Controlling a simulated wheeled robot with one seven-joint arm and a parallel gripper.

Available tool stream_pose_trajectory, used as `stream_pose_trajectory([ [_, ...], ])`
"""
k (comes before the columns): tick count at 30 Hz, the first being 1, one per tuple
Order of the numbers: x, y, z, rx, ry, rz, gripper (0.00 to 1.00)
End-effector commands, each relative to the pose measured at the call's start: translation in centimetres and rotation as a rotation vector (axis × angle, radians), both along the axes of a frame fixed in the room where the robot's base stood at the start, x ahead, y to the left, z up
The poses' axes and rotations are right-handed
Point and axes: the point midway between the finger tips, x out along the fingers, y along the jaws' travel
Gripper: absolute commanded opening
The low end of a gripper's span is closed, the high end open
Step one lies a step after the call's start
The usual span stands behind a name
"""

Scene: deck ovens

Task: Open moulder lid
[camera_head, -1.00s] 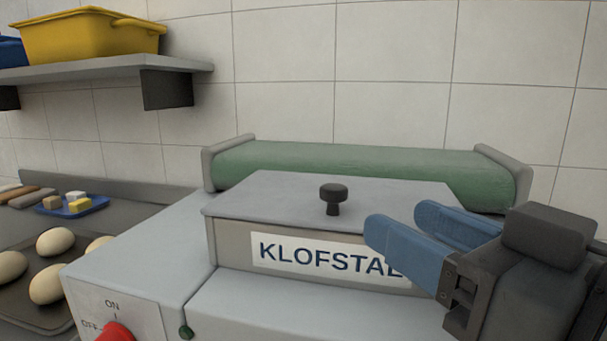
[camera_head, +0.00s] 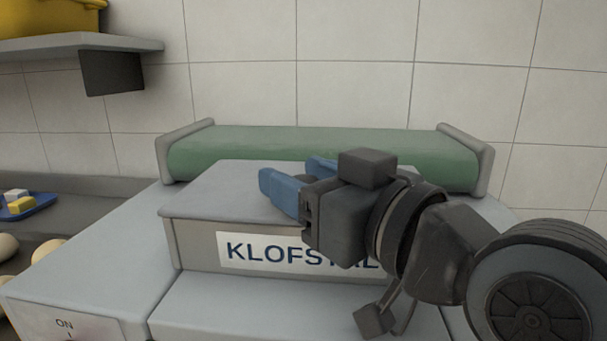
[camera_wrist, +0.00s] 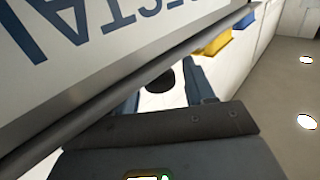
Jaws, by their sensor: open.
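The moulder (camera_head: 195,250) is a grey machine with a "KLOFSTAL" label on its front. Its flat grey lid (camera_head: 225,190) lies level and closed on top of the box. The lid's black knob (camera_wrist: 160,73) shows between my fingers in the wrist view. In the head view my gripper mostly hides the knob. My gripper (camera_head: 289,172) has blue fingers and is open over the lid, pointing left, with one finger on each side of the knob. I cannot tell whether either finger touches the knob.
A green conveyor belt (camera_head: 320,155) runs behind the lid. A shelf (camera_head: 75,52) with a yellow tub (camera_head: 50,17) is on the wall at upper left. A blue tray (camera_head: 30,207) and dough balls (camera_head: 45,250) lie at left. The space above the lid is clear.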

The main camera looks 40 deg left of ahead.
Motion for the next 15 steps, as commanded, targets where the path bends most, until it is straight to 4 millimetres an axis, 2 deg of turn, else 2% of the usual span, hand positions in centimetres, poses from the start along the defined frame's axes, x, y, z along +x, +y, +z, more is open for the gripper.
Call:
stream_pose_trajectory([
  [6, 0.0, 0.0, 0.0, 0.0, 0.0, 0.0, 0.52],
  [15, 0.0, -0.02, 0.02, 0.001, 0.0, 0.0, 0.23],
])
